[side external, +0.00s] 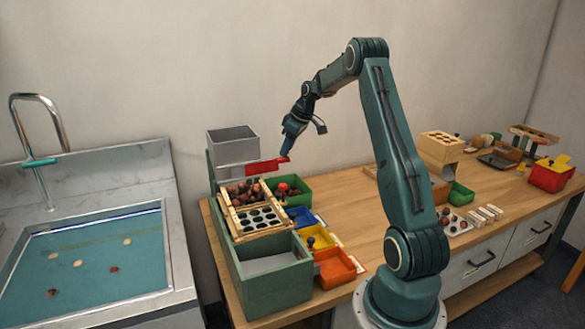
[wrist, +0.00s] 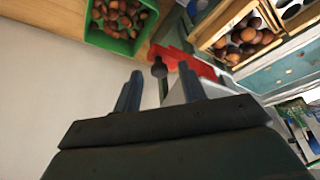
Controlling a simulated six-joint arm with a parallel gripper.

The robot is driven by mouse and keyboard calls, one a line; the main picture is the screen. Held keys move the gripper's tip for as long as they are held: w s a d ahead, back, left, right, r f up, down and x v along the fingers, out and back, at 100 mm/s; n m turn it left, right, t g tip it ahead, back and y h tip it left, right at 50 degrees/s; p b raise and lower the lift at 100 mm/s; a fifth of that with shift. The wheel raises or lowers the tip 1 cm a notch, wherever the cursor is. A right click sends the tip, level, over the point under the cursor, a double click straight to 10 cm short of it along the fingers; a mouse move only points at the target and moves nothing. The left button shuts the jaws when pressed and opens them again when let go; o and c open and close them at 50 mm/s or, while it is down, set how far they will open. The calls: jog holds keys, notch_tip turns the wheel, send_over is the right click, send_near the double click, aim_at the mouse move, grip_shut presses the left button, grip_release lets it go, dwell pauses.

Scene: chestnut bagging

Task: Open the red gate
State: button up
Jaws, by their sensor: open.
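The red gate (side external: 266,166) is a flat red plate at the foot of the grey hopper (side external: 232,142), sticking out to the right. In the wrist view the red gate (wrist: 188,62) lies beyond my fingertips, with a dark round knob (wrist: 159,68) at its near end. My gripper (side external: 286,152) is just above the gate's right end, pointing down. In the wrist view my gripper (wrist: 160,70) is open, its two blue fingers apart, and the knob appears between them. I cannot tell whether a finger touches it.
A green bin of chestnuts (side external: 296,183) stands right of a wooden sorting frame (side external: 238,224). Blue (side external: 301,217), yellow (side external: 317,238) and orange (side external: 336,267) bins line the front. A sink (side external: 95,255) is at left. The bench middle (side external: 350,205) is partly clear.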

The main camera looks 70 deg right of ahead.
jog(key=v, duration=1.4)
jog(key=shift+w, duration=0.15)
dwell(0.7)
jog(key=a+r, duration=0.3)
jog(key=a, duration=1.1)
jog(key=a+r, duration=0.4)
jog(key=a, duration=1)
jog(key=s+a+f, duration=0.3)
jog(key=s+a, duration=0.4)
jog(key=s, duration=0.1)
jog(key=s+a+f+t, duration=0.1)
jog(key=s+a+f, duration=0.3)
jog(key=s+a, duration=0.3)
jog(key=shift+s+a, duration=0.15)
jog(key=shift+s, duration=0.85)
jog(key=shift+w, duration=0.15)
